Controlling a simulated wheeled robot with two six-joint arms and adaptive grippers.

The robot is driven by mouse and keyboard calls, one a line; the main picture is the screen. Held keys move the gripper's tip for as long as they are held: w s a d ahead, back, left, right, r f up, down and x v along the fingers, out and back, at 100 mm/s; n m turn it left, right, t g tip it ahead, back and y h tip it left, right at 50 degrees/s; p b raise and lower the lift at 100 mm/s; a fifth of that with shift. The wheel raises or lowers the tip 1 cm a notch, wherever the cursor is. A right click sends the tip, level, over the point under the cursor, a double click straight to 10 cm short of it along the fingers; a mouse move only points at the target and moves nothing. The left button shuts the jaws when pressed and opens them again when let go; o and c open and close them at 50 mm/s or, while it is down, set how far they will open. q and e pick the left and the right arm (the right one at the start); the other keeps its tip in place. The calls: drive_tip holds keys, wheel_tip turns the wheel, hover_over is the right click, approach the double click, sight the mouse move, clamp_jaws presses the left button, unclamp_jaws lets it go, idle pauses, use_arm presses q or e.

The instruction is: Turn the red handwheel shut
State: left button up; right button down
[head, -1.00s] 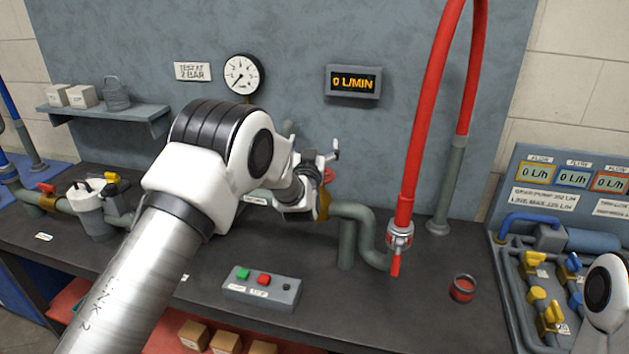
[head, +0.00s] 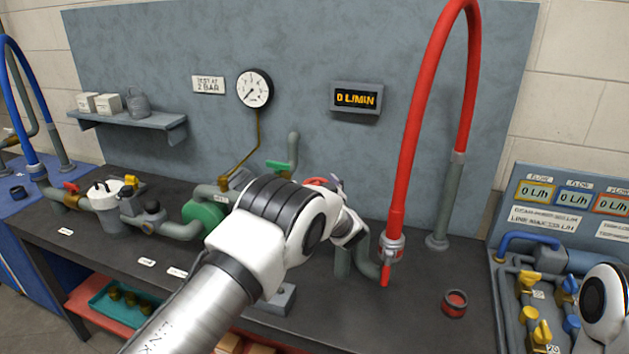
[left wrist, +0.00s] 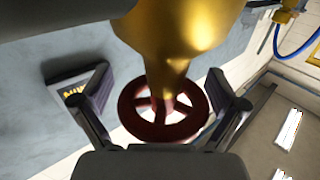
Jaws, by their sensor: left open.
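The red handwheel (left wrist: 163,108) sits on a brass valve body (left wrist: 180,40) in the left wrist view. It lies between the two spread fingers of my left gripper, and whether they touch the rim I cannot tell. In the head view only a sliver of the red handwheel (head: 317,181) shows behind my arm. My left gripper (head: 331,186) is open at the wheel and mostly hidden by its own wrist. My right gripper is out of view; only part of my right arm shows at the lower right.
A red hose (head: 411,150) rises just right of my left gripper. A flow display (head: 356,99) reads 0 L/MIN, left of it a gauge (head: 255,88). A green pump (head: 203,215) and grey pipework stand left. A red cup (head: 454,303) stands front right, near clear bench.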

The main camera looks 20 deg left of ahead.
use_arm(q)
drive_tip(key=shift+a, duration=0.2)
drive_tip(key=c, duration=1.1)
drive_tip(key=shift+o, duration=0.2)
drive_tip(key=shift+t+h+b, duration=0.3)
drive_tip(key=shift+b, duration=0.05)
